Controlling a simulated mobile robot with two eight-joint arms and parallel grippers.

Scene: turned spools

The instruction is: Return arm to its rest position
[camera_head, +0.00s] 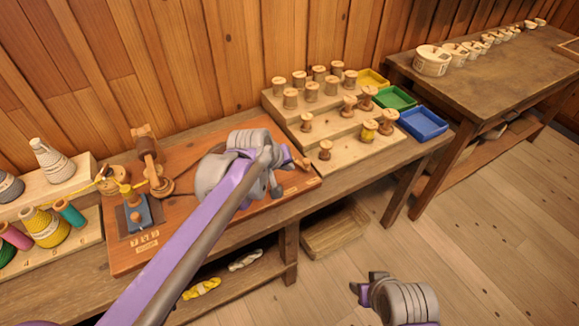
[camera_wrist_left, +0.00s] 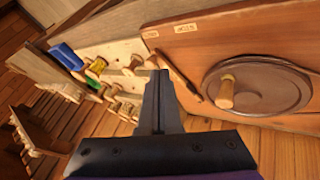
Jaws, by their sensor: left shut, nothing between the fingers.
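My left arm reaches in from the lower left in the head view. My left gripper (camera_head: 274,188) is over the right part of the reddish-brown winding board (camera_head: 190,226), and its hand hides part of that board. In the left wrist view the two dark fingers (camera_wrist_left: 158,85) are together with nothing between them. My right gripper (camera_head: 367,284) is low in the head view, over the floor in front of the bench. Its fingers are small and partly turned away, so I cannot tell whether they are open.
A stepped wooden rack (camera_head: 345,143) holds several spools, with yellow, green (camera_head: 394,98) and blue (camera_head: 424,124) trays beside it. Thread cones (camera_head: 53,162) stand on the left. A wheel (camera_wrist_left: 262,88) with a wooden knob is on the board. The floor right of the bench is clear.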

